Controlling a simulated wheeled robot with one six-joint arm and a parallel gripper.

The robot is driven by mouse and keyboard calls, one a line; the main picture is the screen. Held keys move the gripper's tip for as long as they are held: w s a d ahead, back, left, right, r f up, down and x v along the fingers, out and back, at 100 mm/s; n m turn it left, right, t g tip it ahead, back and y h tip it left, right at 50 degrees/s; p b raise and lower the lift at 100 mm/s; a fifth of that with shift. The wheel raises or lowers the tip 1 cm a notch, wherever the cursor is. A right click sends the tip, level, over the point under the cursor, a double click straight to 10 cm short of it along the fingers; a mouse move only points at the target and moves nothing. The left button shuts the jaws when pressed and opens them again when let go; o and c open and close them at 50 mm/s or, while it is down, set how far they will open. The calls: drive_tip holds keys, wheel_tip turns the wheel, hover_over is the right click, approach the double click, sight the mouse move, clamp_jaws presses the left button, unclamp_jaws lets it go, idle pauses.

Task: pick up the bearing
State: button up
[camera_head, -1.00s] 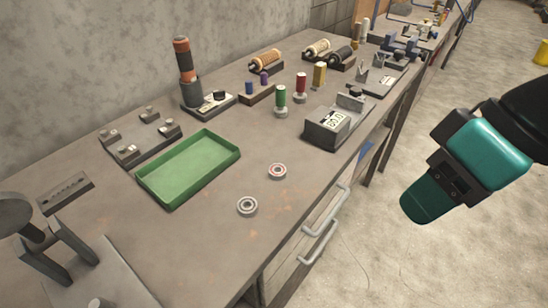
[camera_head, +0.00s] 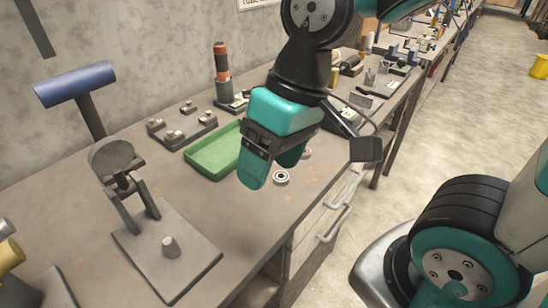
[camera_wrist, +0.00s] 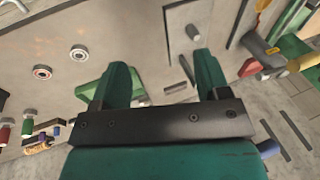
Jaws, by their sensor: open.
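A plain steel bearing (camera_head: 281,178) lies flat on the bench beside my gripper (camera_head: 270,172) in the head view. A second bearing with a red ring (camera_head: 306,153) lies a little further back, partly hidden by my gripper. In the wrist view the plain bearing (camera_wrist: 79,53) and the red-ringed bearing (camera_wrist: 42,72) are both left of my gripper (camera_wrist: 160,65), apart from its fingers. My gripper's two teal fingers are spread, with nothing between them. It seems to be above the bench; its exact height is hard to tell.
A green tray (camera_head: 205,163) stands behind my gripper, partly hidden. A press-like stand (camera_head: 165,255) fills the front left. A grey fixture plate (camera_head: 182,128) stands at the back. The bench between stand and bearings is mostly clear, with drawer handles (camera_head: 335,222) along its front edge.

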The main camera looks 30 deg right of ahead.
drive_tip(key=w+d+m+h+p, duration=0.3)
drive_tip(key=w+d+m+p, duration=0.1)
drive_tip(key=w+d+m, duration=1.2)
drive_tip(key=w+d+f+m, duration=0.4)
drive_tip(key=d+m, duration=0.1)
drive_tip(key=m, duration=0.1)
drive_tip(key=shift+h, duration=0.4)
drive_tip(key=f, duration=0.3)
drive_tip(key=f+p, duration=0.1)
drive_tip(key=f, duration=0.5)
drive_tip(key=shift+s+a+f+p, duration=0.1)
drive_tip(key=shift+s+f+p, duration=0.2)
drive_tip(key=shift+f+p, duration=0.1)
drive_tip(key=f, duration=0.2)
drive_tip(key=f+p, duration=0.1)
drive_tip(key=f, duration=0.1)
drive_tip(key=shift+s+a+f+p, duration=0.15)
drive_tip(key=shift+s+f+p, duration=0.05)
drive_tip(key=shift+f+p, duration=0.15)
drive_tip(key=shift+f, duration=0.55)
drive_tip(key=c, duration=1)
drive_tip(key=shift+r, duration=0.1)
drive_tip(key=shift+c, duration=0.2)
